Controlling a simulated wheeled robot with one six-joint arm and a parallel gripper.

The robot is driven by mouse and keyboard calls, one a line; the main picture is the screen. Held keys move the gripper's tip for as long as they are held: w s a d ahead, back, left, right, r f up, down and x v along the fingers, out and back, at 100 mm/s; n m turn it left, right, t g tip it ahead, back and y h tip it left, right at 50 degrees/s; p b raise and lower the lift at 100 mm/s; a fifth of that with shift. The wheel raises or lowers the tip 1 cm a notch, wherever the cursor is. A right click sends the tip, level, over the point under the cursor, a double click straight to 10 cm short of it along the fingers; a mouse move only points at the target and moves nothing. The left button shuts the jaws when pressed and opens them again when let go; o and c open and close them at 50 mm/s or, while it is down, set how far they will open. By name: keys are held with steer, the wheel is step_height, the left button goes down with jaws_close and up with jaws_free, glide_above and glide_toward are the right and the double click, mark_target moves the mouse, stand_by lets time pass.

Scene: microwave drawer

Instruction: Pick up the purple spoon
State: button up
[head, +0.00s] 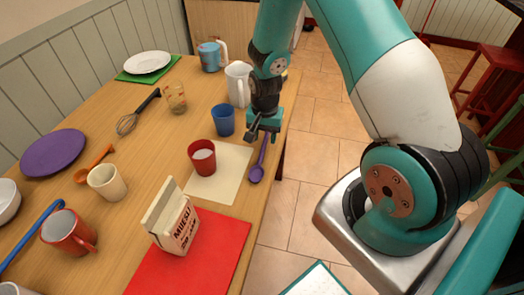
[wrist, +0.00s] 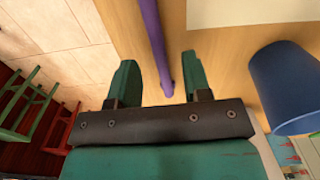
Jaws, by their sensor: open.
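The purple spoon (head: 257,172) lies near the table's right edge in the head view, its bowl toward the camera and its handle reaching up to my gripper (head: 262,130). In the wrist view the purple handle (wrist: 153,40) runs down between the two green fingers of my gripper (wrist: 161,75). The handle's end sits between the fingers, with a gap on each side. My gripper is open and points down over the handle. The spoon's bowl is outside the wrist view.
A blue cup (head: 223,119) stands just left of my gripper, and it is close in the wrist view (wrist: 290,88). A red cup (head: 202,157) stands on a cream mat (head: 232,165) beside the spoon. A white pitcher (head: 238,84) stands behind. The table edge is close on the right.

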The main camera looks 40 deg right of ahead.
step_height(320, 180, down, 2)
steer(key=shift+f, duration=0.1)
steer(key=shift+c, duration=0.3)
jaws_close()
